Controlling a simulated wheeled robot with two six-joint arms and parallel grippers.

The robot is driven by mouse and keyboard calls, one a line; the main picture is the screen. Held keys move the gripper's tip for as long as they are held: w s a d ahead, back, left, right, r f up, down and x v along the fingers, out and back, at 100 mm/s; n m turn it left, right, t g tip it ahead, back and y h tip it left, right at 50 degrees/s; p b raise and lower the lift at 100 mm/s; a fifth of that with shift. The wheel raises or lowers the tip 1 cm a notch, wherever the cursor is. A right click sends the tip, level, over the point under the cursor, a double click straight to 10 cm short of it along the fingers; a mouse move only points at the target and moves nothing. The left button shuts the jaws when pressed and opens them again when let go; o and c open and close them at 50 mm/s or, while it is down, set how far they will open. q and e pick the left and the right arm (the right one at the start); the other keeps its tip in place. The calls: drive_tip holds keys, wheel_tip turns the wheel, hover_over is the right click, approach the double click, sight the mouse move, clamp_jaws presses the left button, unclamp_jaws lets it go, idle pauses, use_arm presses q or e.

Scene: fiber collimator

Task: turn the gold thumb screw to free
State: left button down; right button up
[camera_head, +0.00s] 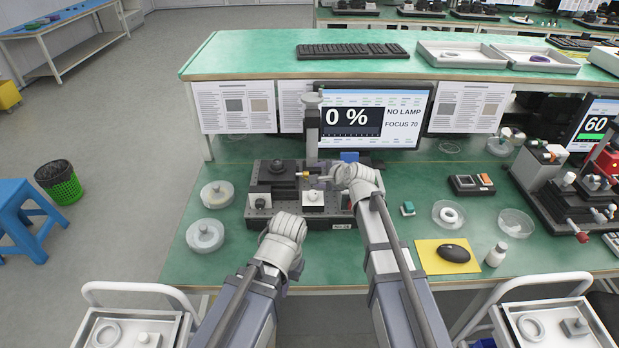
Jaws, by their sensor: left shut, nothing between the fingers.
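The collimator rig (330,218) is a dark block assembly on the green bench, with a post rising behind it. A small gold-coloured part (303,174), which looks like the thumb screw, sits near the rig's middle. My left gripper (287,227) is at the rig's front left edge, shut and empty; its fingertips are hard to make out. My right gripper (328,180) reaches over the rig from the right, just right of the gold part. I cannot tell whether it touches the gold part or whether its jaws are shut. A pale block (313,199) sits on the rig below it.
A monitor (405,112) behind the rig reads 0 %, NO LAMP and FOCUS 70. Round dishes (205,235) stand left of the rig.

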sight(306, 174)
drive_tip(key=b+x, duration=0.4)
drive_tip(key=x, duration=0.4)
drive_tip(key=shift+s, duration=0.1)
drive_tip(key=shift+c, duration=0.3)
clamp_jaws()
